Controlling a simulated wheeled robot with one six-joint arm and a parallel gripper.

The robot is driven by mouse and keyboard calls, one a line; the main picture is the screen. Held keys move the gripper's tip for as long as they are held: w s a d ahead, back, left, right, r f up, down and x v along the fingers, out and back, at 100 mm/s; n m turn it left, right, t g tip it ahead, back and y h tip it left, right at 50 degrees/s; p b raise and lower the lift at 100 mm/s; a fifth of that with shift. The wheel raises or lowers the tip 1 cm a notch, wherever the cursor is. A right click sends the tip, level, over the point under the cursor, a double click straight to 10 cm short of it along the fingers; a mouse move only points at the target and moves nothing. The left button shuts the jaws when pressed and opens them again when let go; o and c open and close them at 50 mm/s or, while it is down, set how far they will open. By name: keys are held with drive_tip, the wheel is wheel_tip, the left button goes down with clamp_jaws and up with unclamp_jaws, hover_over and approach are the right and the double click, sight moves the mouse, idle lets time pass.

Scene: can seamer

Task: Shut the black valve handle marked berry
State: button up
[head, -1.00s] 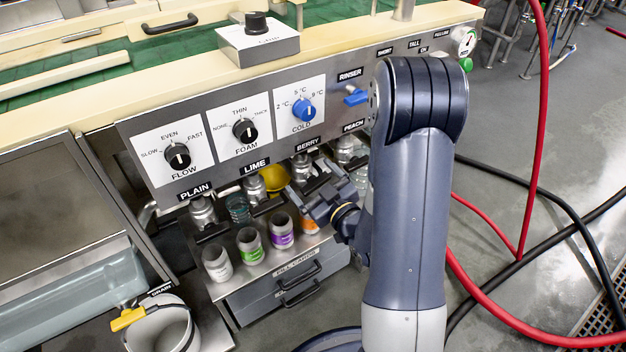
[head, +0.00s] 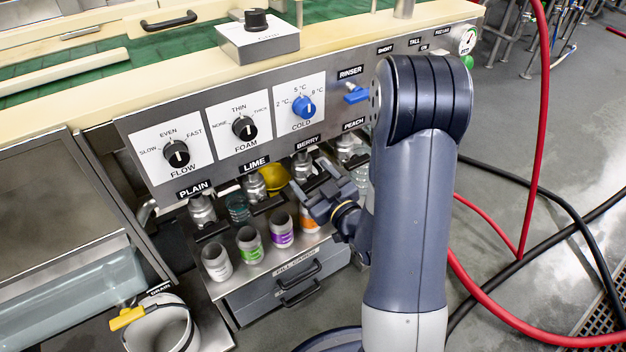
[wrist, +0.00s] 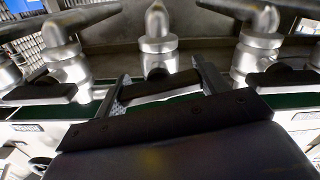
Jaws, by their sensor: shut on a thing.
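The berry label (head: 307,143) is on the steel front panel, with the metal berry valve (head: 302,164) below it. My gripper (head: 318,186) is at this valve, and my fingers and wrist hide most of its handle in the head view. In the wrist view, the black valve handle (wrist: 160,90) lies crosswise between the two fingers of my gripper (wrist: 160,82), which are shut on it. The metal valve body (wrist: 157,38) stands just beyond.
The lime valve (head: 254,186) and plain valve (head: 202,208) hang to the left, close by. Below are several cups, including a purple-labelled one (head: 281,229) and a green-labelled one (head: 249,244). The blue rinser handle (head: 356,93) is above right. Hoses cross the floor at right.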

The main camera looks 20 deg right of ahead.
drive_tip(key=shift+m+b, duration=0.7)
drive_tip(key=shift+m, duration=0.7)
drive_tip(key=o, duration=1)
drive_tip(key=shift+s, duration=0.1)
drive_tip(key=v, duration=1)
drive_tip(key=shift+s+d, duration=0.15)
drive_tip(key=shift+s, duration=0.15)
drive_tip(key=x, duration=1.1)
drive_tip(key=shift+s+n, duration=0.1)
drive_tip(key=shift+n, duration=0.2)
